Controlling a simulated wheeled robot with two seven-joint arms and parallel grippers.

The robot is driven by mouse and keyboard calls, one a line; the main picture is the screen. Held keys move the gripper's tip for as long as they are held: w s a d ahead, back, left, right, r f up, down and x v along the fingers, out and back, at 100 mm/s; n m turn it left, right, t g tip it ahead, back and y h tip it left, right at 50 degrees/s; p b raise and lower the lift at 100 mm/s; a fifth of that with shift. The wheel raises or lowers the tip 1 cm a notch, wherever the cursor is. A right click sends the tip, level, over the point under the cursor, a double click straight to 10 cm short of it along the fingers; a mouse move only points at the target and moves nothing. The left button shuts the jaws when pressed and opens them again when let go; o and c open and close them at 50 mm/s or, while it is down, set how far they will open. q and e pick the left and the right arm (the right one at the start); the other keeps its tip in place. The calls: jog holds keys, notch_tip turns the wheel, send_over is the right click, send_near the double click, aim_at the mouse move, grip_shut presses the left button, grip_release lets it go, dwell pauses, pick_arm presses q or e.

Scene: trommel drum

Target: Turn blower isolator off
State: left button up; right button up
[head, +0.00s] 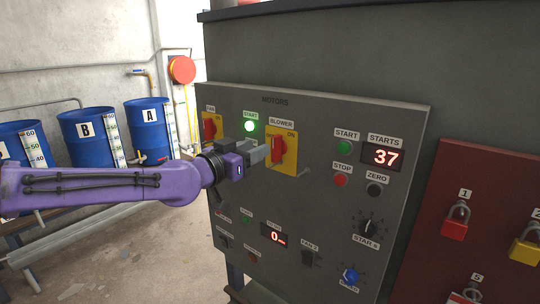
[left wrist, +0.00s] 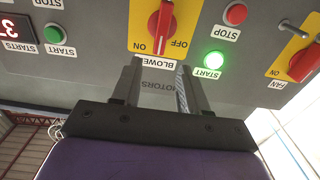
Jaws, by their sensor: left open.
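The blower isolator is a red handle (head: 278,151) on a yellow plate (head: 290,160), under the BLOWER label on the grey motor panel. In the left wrist view, which is upside down, the handle (left wrist: 160,28) is nearly upright, with its end near ON; OFF is printed beside it. My left gripper (head: 263,153) is in front of the panel at the isolator. Its open fingers (left wrist: 160,72) straddle the space over the BLOWER label, with the handle just beyond the tips and apparently not between them. The head view partly hides the handle's left side. My right gripper is not in view.
A green START lamp (head: 249,126) glows left of the isolator. The fan isolator (head: 209,128) is farther left, and START and STOP buttons (head: 340,181) are to the right. A red padlock board (head: 480,200) stands at right; blue drums (head: 150,130) stand behind at left.

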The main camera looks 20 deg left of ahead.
aim_at(273, 140)
pick_arm(q)
jog(key=b+x, duration=0.1)
jog(key=x, duration=0.1)
jog(key=shift+w+d+f+b, duration=0.1)
jog(key=shift+w+d+b, duration=0.15)
jog(key=shift+w+b, duration=0.05)
jog(key=p+x, duration=0.2)
jog(key=x, duration=0.2)
jog(key=shift+a, duration=0.1)
jog(key=shift+w, duration=0.25)
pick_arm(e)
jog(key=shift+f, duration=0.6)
pick_arm(q)
jog(key=shift+c, duration=0.3)
grip_shut()
